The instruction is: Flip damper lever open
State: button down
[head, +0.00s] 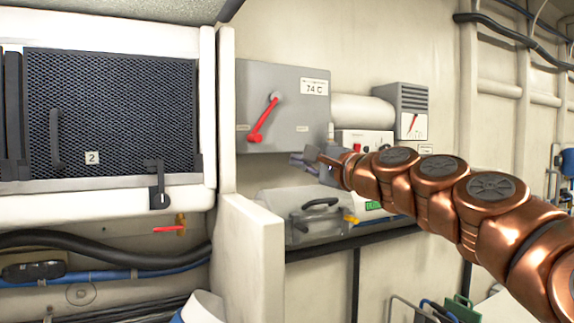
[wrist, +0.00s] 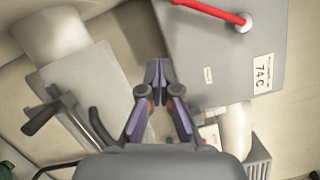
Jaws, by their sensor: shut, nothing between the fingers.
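The damper lever (head: 262,121) is a red handle on a pale round pivot, on the front of a grey box (head: 300,78) labelled 74 C. In the head view it slants down and left from the pivot. In the wrist view the lever (wrist: 212,11) shows at the top edge, partly cut off, with the box (wrist: 225,62) around it. My gripper (head: 308,157) is below and right of the lever, near the box's lower edge, apart from the lever. In the wrist view my gripper (wrist: 158,68) has its fingertips together, with nothing between them.
A grey case with a dark handle (head: 312,213) sits below the box. A white cylinder (head: 362,111) and a grey gauge unit (head: 408,110) are to its right. A white upright panel (head: 226,110) and a mesh-fronted cabinet (head: 110,110) stand left. A small red-handled valve (head: 170,228) is lower left.

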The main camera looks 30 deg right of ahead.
jog(key=shift+s+d+f+b, duration=0.15)
jog(key=shift+s+b, duration=0.05)
jog(key=shift+s, duration=0.75)
jog(key=shift+s+d+f+b, duration=0.1)
jog(key=shift+s+f+b, duration=0.05)
jog(key=shift+s, duration=0.75)
